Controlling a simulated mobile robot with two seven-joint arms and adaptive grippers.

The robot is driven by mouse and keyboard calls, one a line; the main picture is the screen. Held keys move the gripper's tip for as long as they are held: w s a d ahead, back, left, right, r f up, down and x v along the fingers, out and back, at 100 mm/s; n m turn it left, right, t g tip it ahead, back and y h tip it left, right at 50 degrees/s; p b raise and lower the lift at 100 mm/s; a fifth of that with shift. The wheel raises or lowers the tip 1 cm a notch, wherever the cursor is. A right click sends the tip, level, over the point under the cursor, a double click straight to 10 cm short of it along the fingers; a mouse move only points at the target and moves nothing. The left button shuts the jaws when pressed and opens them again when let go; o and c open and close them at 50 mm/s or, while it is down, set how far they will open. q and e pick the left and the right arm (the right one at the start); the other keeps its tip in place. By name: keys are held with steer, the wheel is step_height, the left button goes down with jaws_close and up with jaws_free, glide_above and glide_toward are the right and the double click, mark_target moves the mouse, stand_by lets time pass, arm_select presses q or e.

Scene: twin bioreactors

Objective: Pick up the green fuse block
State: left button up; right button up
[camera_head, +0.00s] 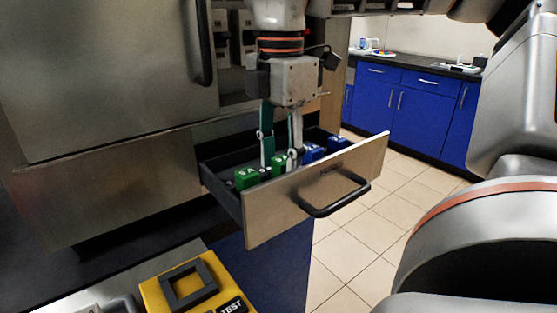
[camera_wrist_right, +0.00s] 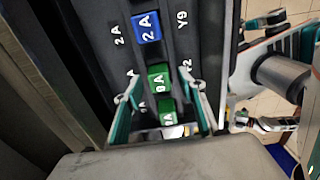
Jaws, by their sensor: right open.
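Two green fuse blocks lie in the open drawer (camera_head: 263,218), a left one (camera_head: 246,178) and another (camera_head: 279,162) close to my right gripper. My right gripper (camera_head: 282,157) points down into the drawer, open, one finger on each side of the second green block. In the wrist view, a green block (camera_wrist_right: 158,78) and a second green block (camera_wrist_right: 167,108) appear between the open fingers (camera_wrist_right: 160,105). Contact cannot be told. Metal and teal parts at the wrist view's right edge may belong to my left gripper (camera_wrist_right: 290,75); its jaws are unclear.
Blue blocks (camera_head: 312,153) sit farther right in the drawer; one blue block (camera_wrist_right: 147,27) shows in the wrist view. The drawer's front panel has a dark handle (camera_head: 335,203). A yellow TEST device (camera_head: 190,288) stands at the lower left. Tiled floor is clear to the right.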

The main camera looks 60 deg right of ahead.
mark_target(281, 159)
steer(key=shift+f, duration=0.1)
jaws_close()
arm_select(q)
steer(key=shift+w+r, duration=0.15)
steer(key=shift+r, duration=0.2)
steer(key=shift+f, duration=0.1)
